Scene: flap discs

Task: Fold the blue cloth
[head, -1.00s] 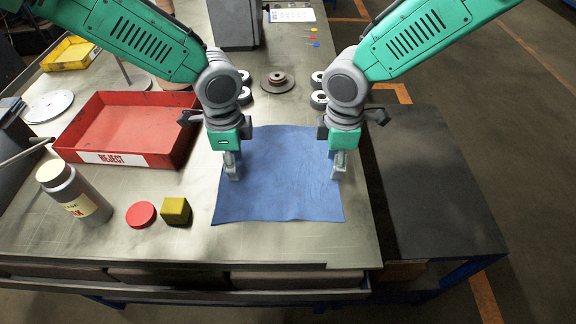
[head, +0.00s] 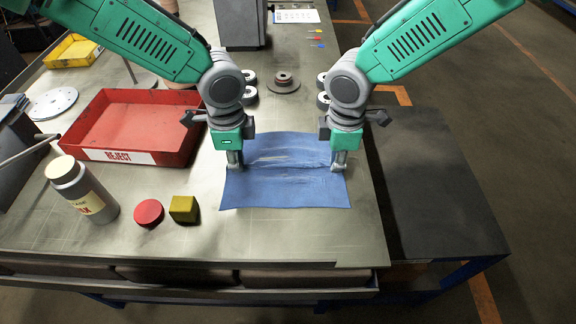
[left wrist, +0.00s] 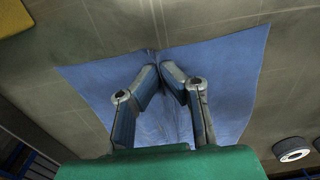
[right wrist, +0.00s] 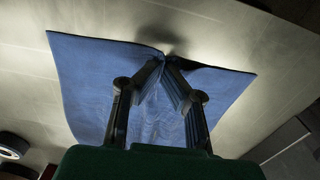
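The blue cloth (head: 285,190) lies on the metal bench top, spread out, with wrinkles running across it between my two grippers. My left gripper (head: 235,166) is at its left edge and my right gripper (head: 339,168) is at its right edge. In the left wrist view the fingers (left wrist: 160,68) are closed together at the tips, with the cloth edge puckered between them. In the right wrist view the fingers (right wrist: 163,60) are likewise closed on the puckered cloth edge. The cloth also fills the middle of both wrist views.
A red reject tray (head: 190,145), a grey bottle (head: 82,190), a red disc (head: 149,212) and a yellow cube (head: 184,209) stand left of the cloth. A brown flap disc (head: 284,83) and grey rings lie behind. The bench's right edge is close to the cloth.

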